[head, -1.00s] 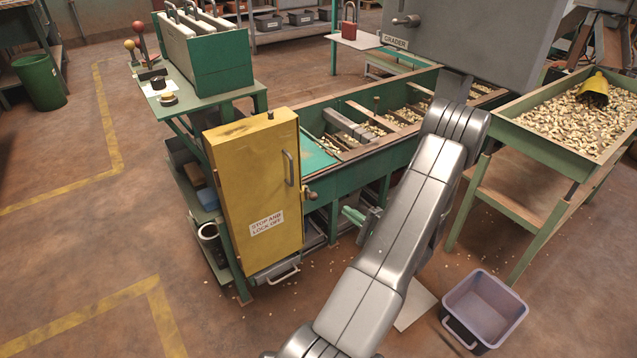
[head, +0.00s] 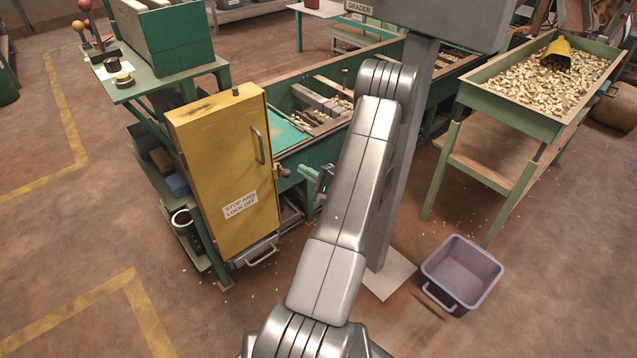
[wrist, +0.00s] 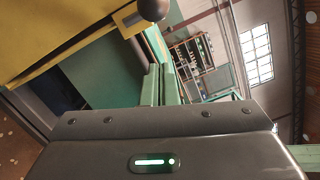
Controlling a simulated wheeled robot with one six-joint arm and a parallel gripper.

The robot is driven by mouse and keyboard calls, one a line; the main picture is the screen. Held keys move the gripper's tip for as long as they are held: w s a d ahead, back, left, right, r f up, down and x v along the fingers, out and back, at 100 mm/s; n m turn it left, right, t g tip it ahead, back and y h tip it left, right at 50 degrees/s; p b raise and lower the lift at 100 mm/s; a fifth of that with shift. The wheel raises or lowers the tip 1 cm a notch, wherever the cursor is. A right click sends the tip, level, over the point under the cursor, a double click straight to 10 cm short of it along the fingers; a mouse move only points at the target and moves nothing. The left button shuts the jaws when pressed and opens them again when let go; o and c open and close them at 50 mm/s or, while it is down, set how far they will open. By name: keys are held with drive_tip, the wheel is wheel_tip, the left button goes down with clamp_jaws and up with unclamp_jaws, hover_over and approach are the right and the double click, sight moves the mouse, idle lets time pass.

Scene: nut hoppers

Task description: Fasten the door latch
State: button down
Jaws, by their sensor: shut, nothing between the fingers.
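The yellow door (head: 225,185) has a grey handle and a sign reading "STOP AND LOCK OFF". The latch (head: 283,172), with a dark round knob, sticks out at its right edge. In the wrist view the latch knob (wrist: 152,8) shows at the top, beside the yellow door (wrist: 50,35), with a dark gap and green panel below. I cannot tell whether the latch is engaged. My gripper (head: 320,187) is just right of the latch, partly hidden by my arm. Its green fingers (wrist: 160,80) are shut and empty, apart from the knob.
The green hopper trough (head: 310,105) lies behind the door. A grey post (head: 400,190) stands right of my arm. A nut tray (head: 530,85) is at the right, with a lilac bin (head: 462,272) on the floor. The floor at left is clear.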

sight(283, 174)
drive_tip(key=s+a, duration=0.1)
drive_tip(key=s+a+r+b, duration=0.1)
drive_tip(key=a, duration=0.1)
drive_tip(key=shift+s+r, duration=0.1)
drive_tip(key=shift+r, duration=0.1)
drive_tip(key=shift+d, duration=0.25)
